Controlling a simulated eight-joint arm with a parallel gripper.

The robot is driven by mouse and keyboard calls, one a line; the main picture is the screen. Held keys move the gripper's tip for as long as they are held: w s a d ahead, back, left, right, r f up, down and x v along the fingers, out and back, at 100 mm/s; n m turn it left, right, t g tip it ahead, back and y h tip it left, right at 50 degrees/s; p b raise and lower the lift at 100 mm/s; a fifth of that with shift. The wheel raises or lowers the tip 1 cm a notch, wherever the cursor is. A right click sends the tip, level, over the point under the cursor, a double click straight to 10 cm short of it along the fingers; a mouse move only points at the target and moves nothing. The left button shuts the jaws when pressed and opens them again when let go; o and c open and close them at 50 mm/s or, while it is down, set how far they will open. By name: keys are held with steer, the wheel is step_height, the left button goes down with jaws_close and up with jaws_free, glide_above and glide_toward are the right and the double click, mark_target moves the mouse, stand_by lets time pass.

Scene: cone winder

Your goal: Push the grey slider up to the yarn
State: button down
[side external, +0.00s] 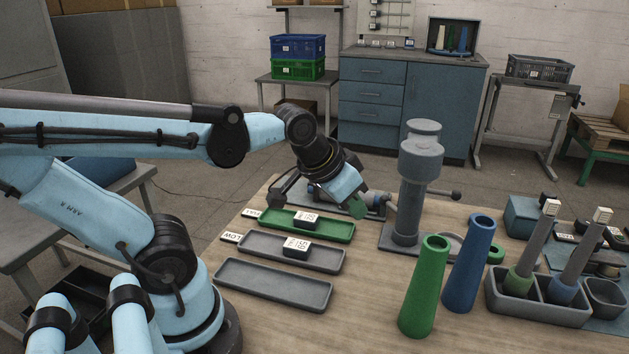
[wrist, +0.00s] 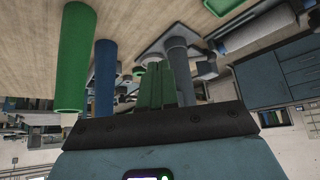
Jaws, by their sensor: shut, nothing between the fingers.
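My gripper (side external: 357,207) is shut and empty, its green fingertips pointing down beside a low grey metal mechanism (side external: 376,200) behind the trays. The gripper partly hides this mechanism, and I cannot tell for sure which of its parts is the grey slider. The post (side external: 412,185) stands on a flat base to the gripper's right in the side view. I cannot clearly identify the yarn. Contact with the mechanism is unclear.
A green tray (side external: 335,231) and two grey trays lie left of the post, two holding small labelled boxes. A green cone (side external: 425,285) and a blue cone (side external: 469,265) stand upright at the front right. A grey holder (side external: 535,311) with tools is farther right.

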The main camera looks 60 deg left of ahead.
steer(key=shift+s+d+f+m+t, duration=0.3)
steer(key=shift+s+d+f, duration=0.4)
steer(key=shift+s+d, duration=0.1)
